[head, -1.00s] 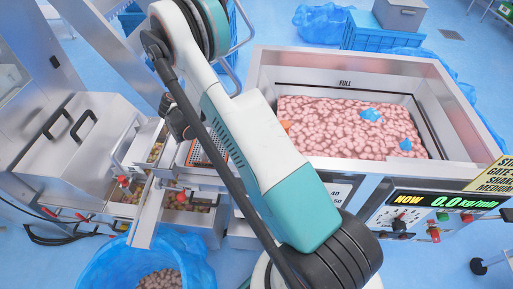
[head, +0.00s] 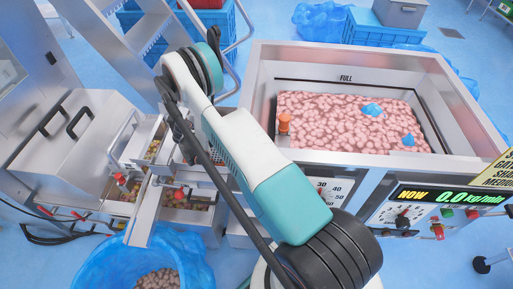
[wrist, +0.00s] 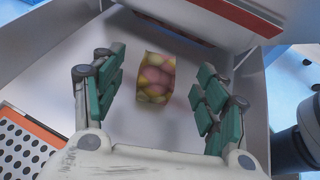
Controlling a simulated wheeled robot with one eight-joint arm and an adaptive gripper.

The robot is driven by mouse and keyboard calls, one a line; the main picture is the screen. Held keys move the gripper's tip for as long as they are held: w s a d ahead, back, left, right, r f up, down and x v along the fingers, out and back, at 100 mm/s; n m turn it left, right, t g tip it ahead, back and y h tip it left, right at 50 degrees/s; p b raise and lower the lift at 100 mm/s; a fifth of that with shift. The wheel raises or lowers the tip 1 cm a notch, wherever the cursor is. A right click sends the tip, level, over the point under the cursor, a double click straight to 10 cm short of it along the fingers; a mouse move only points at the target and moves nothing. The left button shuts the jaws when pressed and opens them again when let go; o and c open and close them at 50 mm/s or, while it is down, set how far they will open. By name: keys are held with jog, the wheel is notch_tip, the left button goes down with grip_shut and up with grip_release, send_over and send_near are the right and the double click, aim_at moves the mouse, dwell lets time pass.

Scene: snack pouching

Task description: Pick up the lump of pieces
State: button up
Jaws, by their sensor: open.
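The lump of pieces (wrist: 155,78) shows in the wrist view as a small block of yellow, pink and greenish rounded pieces. It lies on the pale floor of a metal tray or chute (wrist: 180,125). My gripper (wrist: 160,68) is open, with one green-padded finger on each side of the lump. There is a gap between the lump and each finger, and nothing is held. How far the fingers are above the floor is hard to tell. In the head view my arm hides the gripper and the lump.
A perforated plate with an orange edge (wrist: 28,145) lies at the lower left in the wrist view. A wall with a red strip (wrist: 165,25) stands beyond the lump. A hopper (head: 350,165) of pink pieces with blue scraps is right of my arm. A blue-lined bin (head: 195,262) stands below.

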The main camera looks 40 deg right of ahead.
jog(key=shift+b+x, duration=1.15)
jog(key=shift+x, duration=2)
jog(key=c, duration=1)
